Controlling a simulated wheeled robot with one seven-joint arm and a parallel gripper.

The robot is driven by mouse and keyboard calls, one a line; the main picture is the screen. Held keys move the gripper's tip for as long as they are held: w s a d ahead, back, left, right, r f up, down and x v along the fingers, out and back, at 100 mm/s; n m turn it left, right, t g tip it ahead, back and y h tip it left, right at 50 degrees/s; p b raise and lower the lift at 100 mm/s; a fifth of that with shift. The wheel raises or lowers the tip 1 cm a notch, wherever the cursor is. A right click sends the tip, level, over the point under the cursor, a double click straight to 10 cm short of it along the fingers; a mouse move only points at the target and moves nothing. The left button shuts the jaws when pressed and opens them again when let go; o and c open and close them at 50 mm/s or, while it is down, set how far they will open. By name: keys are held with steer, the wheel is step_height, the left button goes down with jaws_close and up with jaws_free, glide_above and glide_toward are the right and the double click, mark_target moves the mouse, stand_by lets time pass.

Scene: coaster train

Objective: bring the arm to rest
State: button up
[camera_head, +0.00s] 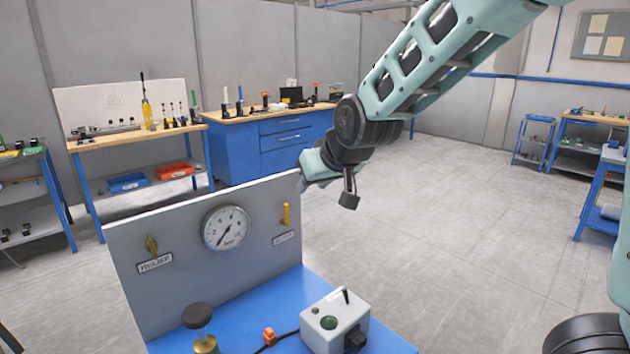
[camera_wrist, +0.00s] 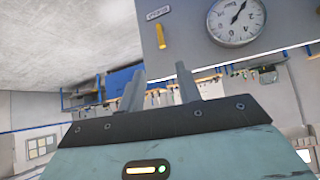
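My arm reaches in from the upper right in the head camera view. Its hand (camera_head: 316,165) hangs just beyond the top right corner of the grey gauge panel, and the panel edge partly hides it there. In the wrist view, the two fingers of my gripper (camera_wrist: 160,72) stand apart with nothing between them. The grey panel (camera_head: 262,205) stands upright on a blue bench (camera_head: 253,303). It carries a round gauge (camera_head: 226,228), a yellow upright lever (camera_head: 286,214) and a brass valve handle (camera_head: 152,244). The gauge (camera_wrist: 237,20) and yellow lever (camera_wrist: 161,36) also show in the wrist view.
On the blue bench are a control box (camera_head: 335,322) with a green button, a black-knobbed brass fitting (camera_head: 199,320) and a small orange piece (camera_head: 269,336) beside a cable. Workbenches line the back wall, including a blue cabinet (camera_head: 240,150). The grey floor (camera_head: 450,215) to the right is open.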

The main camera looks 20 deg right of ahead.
steer(key=s+a+f+n+g+y, duration=0.25)
steer(key=s+a+f+g, duration=0.2)
steer(key=s+a, duration=0.6)
steer(key=s+f+n+g+h, duration=0.1)
steer(key=s+f+n+g, duration=0.1)
steer(key=s, duration=0.8)
steer(key=s+a+f+n+g+h, duration=0.1)
steer(key=s+f+n+g+h, duration=0.1)
steer(key=s, duration=0.9)
steer(key=shift+f, duration=0.4)
steer(key=shift+g, duration=0.25)
